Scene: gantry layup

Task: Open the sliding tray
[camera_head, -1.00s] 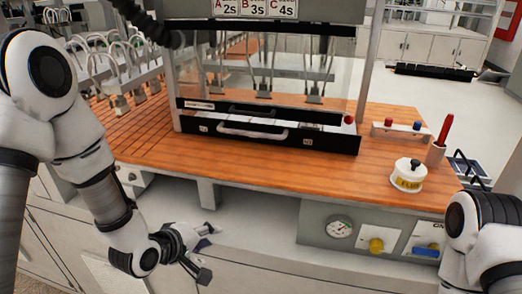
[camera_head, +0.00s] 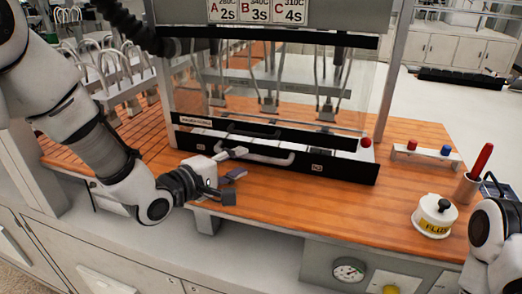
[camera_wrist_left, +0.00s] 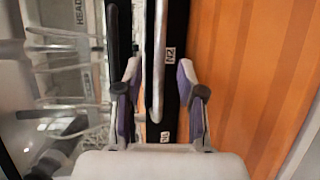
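The sliding tray (camera_head: 325,166) has a black front with white labels and a pale bar handle (camera_head: 270,159). It sits low in the clear-walled machine on the wooden table. My left gripper (camera_head: 237,165) is open at the left end of the handle, above the tabletop. In the left wrist view, its two purple-padded fingers (camera_wrist_left: 160,75) stand apart, with the handle (camera_wrist_left: 158,60) appearing between them. The black tray front (camera_wrist_left: 177,60) is seen edge-on there. I cannot tell whether the fingers touch the bar. My right gripper is out of view; only part of that arm shows.
A white flux pot (camera_head: 435,216), a holder with a red tool (camera_head: 469,185) and a small stand with red and blue knobs (camera_head: 425,154) are at the right. The tabletop in front of the tray is mostly clear.

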